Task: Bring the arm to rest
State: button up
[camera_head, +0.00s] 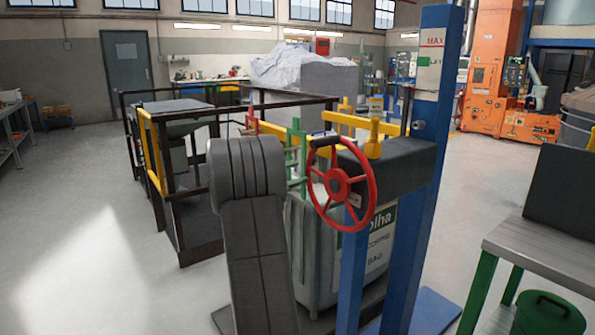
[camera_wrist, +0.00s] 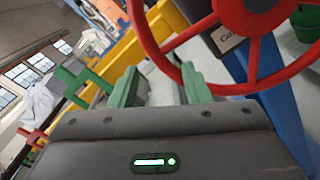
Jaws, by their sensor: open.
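My gripper (camera_wrist: 160,88) shows in the wrist view, with its dark body along the bottom and two green fingers set apart. The fingers are open and nothing shows held between them. The red handwheel (camera_wrist: 250,16) is close ahead, at the upper right, and its rim passes near the right finger. I cannot tell whether they touch. In the head view the red handwheel (camera_head: 338,183) stands upright on a dark box on blue posts. My dark arm link rises in front of it to the left, and my gripper is not clearly seen there.
A blue column (camera_head: 428,150) stands right of the wheel, and a grey bin (camera_head: 315,270) is below. Dark railings (camera_head: 185,215) and a yellow beam (camera_head: 358,122) lie behind. A metal bench (camera_head: 545,250) is at the right. The left floor is open.

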jog(key=shift+s+d+f+n+p, duration=0.1)
jog(key=shift+f+n+p, duration=0.35)
jog(key=shift+f+n, duration=0.5)
jog(key=shift+s+d+f+n+p, duration=0.1)
jog(key=shift+f+n+p, duration=0.3)
jog(key=shift+f+n, duration=0.5)
jog(key=shift+f, duration=0.1)
